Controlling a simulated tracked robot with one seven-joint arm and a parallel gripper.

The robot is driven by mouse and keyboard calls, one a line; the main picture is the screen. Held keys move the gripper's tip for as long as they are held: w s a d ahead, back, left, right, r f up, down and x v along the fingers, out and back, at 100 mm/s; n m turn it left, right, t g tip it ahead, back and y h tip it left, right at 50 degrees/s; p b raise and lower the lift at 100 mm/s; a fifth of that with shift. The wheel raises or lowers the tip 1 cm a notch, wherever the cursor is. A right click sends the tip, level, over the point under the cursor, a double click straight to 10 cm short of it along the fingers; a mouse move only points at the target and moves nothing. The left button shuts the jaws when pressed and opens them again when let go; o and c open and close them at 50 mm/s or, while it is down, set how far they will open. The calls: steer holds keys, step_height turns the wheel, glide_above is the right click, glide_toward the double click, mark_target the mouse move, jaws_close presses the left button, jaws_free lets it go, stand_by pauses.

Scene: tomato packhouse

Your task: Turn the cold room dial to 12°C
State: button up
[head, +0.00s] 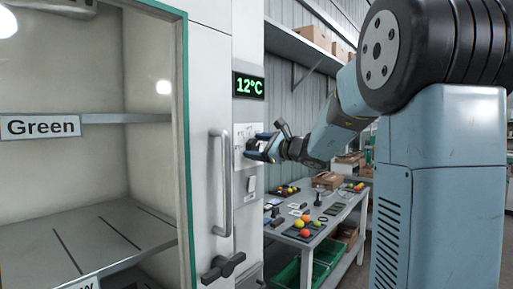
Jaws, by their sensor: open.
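The cold room display (248,86) reads 12°C in green digits, on the wall panel to the right of the cold room door. Below it is a pale control plate (241,149). My gripper (256,146) is at the right part of this plate, with its blue-tipped jaws open and pointing left towards it. The dial itself is not clearly visible; the jaws cover that spot. I cannot tell whether the jaws touch it.
The cold room (80,180) has shelves, one labelled Green (40,127). A long door handle (221,182) and a black latch (222,268) stick out below and left of my gripper. A table (327,225) with tomatoes and green crates (288,273) stands behind.

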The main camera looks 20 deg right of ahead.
steer(key=c, duration=1)
steer(key=shift+f, duration=0.1)
steer(key=shift+c, duration=0.2)
steer(key=shift+n, duration=0.5)
steer(key=o, duration=1)
steer(key=shift+o, duration=0.2)
steer(key=v, duration=1.3)
steer(key=shift+s+d, duration=0.25)
steer(key=shift+s, duration=0.05)
